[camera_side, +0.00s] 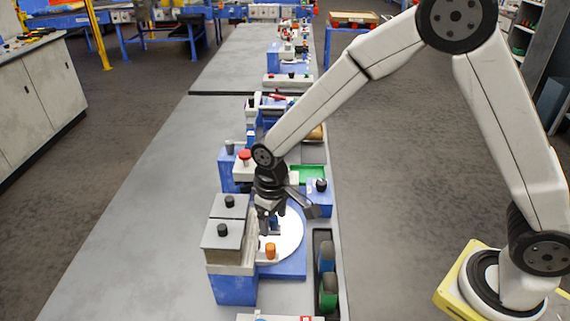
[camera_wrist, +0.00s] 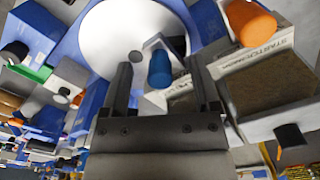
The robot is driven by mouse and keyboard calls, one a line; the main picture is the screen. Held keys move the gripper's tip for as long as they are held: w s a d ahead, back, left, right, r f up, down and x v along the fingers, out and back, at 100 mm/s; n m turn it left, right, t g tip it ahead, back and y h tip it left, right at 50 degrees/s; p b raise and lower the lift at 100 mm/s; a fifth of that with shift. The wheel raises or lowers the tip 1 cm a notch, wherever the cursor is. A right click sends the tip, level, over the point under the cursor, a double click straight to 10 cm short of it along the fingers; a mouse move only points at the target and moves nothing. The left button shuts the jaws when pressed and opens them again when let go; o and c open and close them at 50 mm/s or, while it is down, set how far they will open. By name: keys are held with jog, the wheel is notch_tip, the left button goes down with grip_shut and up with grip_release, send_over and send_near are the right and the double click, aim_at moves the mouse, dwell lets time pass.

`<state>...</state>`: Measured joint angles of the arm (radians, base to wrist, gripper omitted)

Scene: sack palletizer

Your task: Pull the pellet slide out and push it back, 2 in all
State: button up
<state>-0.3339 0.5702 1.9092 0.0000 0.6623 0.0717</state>
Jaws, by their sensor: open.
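My gripper (camera_side: 270,226) is open and points down over the station with the white round plate (camera_side: 290,235). In the wrist view its two fingers (camera_wrist: 160,75) show with a gap between them. A blue knob (camera_wrist: 160,69) on a small white slide piece appears in that gap, beside the white plate. I cannot tell whether the fingers are level with it or above it. An orange knob (camera_side: 270,250) stands close by; it also shows in the wrist view (camera_wrist: 250,22). No label naming the pellet slide is readable.
Grey boxes with black knobs (camera_side: 222,236) stand left of my gripper; the wrist view shows brown granular filling in an open-topped bin (camera_wrist: 270,85). A black-knobbed blue block (camera_side: 319,198) stands to the right. Other stations line the bench behind. The bench's left side (camera_side: 150,200) is clear.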

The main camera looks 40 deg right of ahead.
jog(key=shift+r, duration=0.3)
jog(key=shift+r, duration=0.35)
jog(key=shift+r, duration=0.35)
jog(key=shift+r, duration=0.35)
jog(key=shift+r, duration=0.65)
jog(key=shift+r, duration=1.6)
jog(key=s+d+f+m+t, duration=0.2)
jog(key=s+d+m, duration=0.1)
jog(key=s+d, duration=0.9)
jog(key=shift+s+d+t, duration=0.2)
jog(key=shift+d+t, duration=0.1)
jog(key=shift+d, duration=0.7)
